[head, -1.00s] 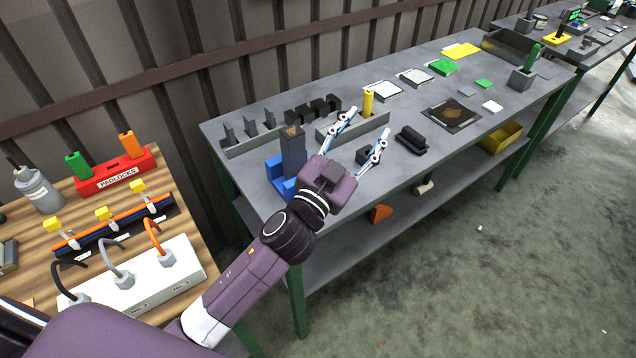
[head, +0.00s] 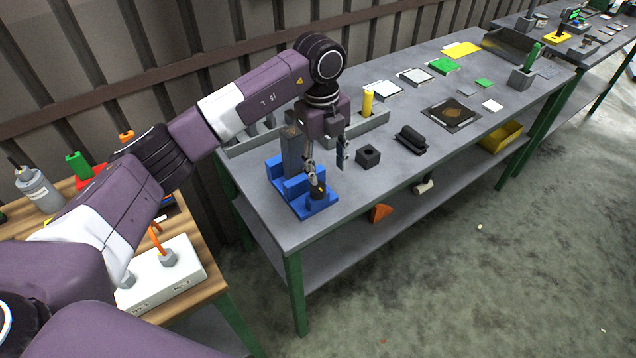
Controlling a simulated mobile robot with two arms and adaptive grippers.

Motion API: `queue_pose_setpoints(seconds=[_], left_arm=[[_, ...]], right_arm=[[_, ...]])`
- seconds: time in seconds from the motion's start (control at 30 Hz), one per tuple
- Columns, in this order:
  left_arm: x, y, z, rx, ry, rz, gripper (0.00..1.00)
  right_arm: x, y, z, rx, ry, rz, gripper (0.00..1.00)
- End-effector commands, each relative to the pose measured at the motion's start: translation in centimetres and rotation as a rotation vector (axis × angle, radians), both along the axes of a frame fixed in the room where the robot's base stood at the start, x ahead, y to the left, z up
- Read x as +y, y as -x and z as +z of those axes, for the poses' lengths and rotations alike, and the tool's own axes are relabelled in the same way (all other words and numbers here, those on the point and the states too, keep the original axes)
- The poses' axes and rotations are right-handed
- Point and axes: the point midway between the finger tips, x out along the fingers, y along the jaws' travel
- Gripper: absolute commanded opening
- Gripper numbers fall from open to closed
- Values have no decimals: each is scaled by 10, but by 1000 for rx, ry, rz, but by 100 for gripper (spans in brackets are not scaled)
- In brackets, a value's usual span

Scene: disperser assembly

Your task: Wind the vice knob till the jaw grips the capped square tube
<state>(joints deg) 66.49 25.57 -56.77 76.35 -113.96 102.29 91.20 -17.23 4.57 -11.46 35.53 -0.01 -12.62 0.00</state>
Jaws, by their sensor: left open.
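The blue vice (head: 283,183) stands at the near left end of the grey workbench. The dark grey square tube (head: 292,153) stands upright in it, with a brownish mark at its top. The dark vice knob (head: 317,192) is at the front right of the vice. My left gripper (head: 330,174) points down over the knob, fingers apart and empty. One fingertip is right by the knob; whether it touches cannot be told. The gap between jaw and tube is too small to judge. My right gripper is not in view.
A small black block with a hole (head: 368,155) sits just right of my gripper. A black ribbed part (head: 410,139) lies farther right. A grey rack with a yellow cylinder (head: 368,102) stands behind. The bench front edge (head: 300,246) is close to the vice.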

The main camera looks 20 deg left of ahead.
Motion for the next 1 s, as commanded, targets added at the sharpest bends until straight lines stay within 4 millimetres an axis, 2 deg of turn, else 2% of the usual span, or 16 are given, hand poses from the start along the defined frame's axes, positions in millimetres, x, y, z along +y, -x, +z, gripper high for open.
queue_pose_setpoints(seconds=[0.07,0.17,0.6,0.73,0.97,1.0], left_arm=[[16,-2,4,5,-53,33,46],[23,-1,0,12,-75,47,46],[21,-1,-63,12,-71,43,46],[21,-1,-70,11,-71,43,46],[21,-1,-72,10,-70,42,46],[21,-1,-72,10,-70,42,43]], right_arm=[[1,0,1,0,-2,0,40],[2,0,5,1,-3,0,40],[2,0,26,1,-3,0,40],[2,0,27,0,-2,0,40],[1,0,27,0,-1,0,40],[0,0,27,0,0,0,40]])
